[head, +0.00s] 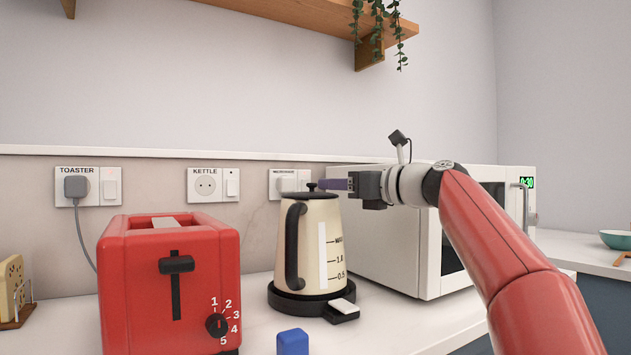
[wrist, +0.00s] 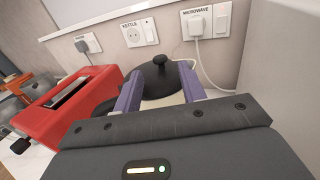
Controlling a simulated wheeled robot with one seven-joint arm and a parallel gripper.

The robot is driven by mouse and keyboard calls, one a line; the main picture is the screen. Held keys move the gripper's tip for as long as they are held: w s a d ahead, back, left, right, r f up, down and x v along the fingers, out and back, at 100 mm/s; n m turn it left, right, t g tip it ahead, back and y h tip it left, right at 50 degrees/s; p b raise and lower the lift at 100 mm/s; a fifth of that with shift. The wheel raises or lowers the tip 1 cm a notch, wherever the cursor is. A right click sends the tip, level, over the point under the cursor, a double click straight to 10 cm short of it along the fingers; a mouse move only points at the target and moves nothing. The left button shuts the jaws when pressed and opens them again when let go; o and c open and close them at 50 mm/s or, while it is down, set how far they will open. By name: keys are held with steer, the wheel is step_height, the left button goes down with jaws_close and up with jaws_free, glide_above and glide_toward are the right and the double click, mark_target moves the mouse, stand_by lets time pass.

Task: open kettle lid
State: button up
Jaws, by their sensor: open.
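The cream kettle (head: 312,225) stands on its black base (head: 285,298) on the counter, between the toaster and the microwave. Its black lid (wrist: 155,82) with a round knob (wrist: 159,62) sits on top and looks closed. My gripper (head: 324,184) is level with the kettle's top, reaching in from the right. In the wrist view its two purple fingers (wrist: 160,88) are apart, one on each side of the lid, with nothing clearly held between them. Whether they touch the lid I cannot tell. The black handle (head: 292,245) faces the front left.
A red toaster (head: 175,285) stands to the left, its plug in the wall. The white microwave (head: 400,255) is close on the right, behind my arm. A small blue block (head: 292,342) lies in front. A wooden shelf (head: 300,14) hangs above, with a trailing plant (head: 378,25).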

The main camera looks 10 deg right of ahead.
mark_target(316, 184)
steer(key=shift+p+x, duration=0.55)
steer(key=shift+x, duration=1.85)
steer(key=shift+c, duration=0.3)
jaws_close()
